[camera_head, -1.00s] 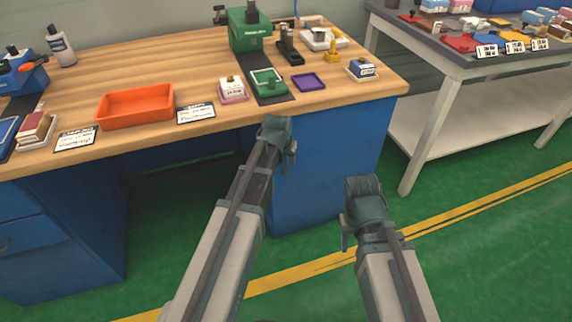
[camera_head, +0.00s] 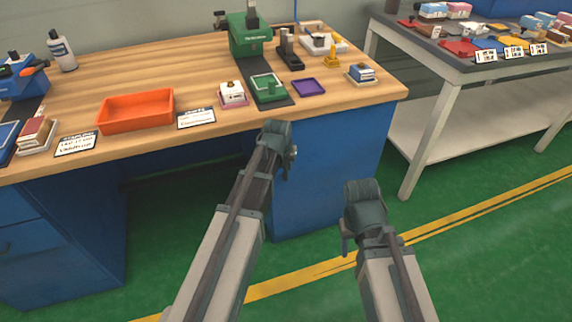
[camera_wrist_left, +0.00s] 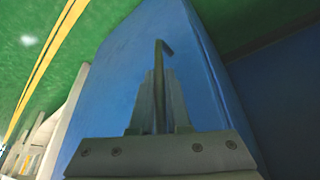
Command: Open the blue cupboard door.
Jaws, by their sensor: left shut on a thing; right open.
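The blue cupboard (camera_head: 335,165) stands under the right end of the wooden workbench. In the left wrist view its blue door (camera_wrist_left: 120,70) fills the middle, with a thin dark bar handle (camera_wrist_left: 159,75) running up it. My left gripper (camera_wrist_left: 158,110) is shut on this handle, with one finger on each side. In the head view my left gripper (camera_head: 290,155) is at the cupboard's left side, and the arm hides the handle. I cannot tell whether the door is ajar. My right gripper (camera_head: 347,235) is open and empty, low in front of the cupboard.
The workbench top (camera_head: 150,80) carries an orange tray (camera_head: 135,110), a green press (camera_head: 249,38) and several small items. Blue drawers (camera_head: 30,245) stand under its left end, with a dark gap between. A grey table (camera_head: 440,50) stands at the right. Green floor (camera_head: 480,260) is clear.

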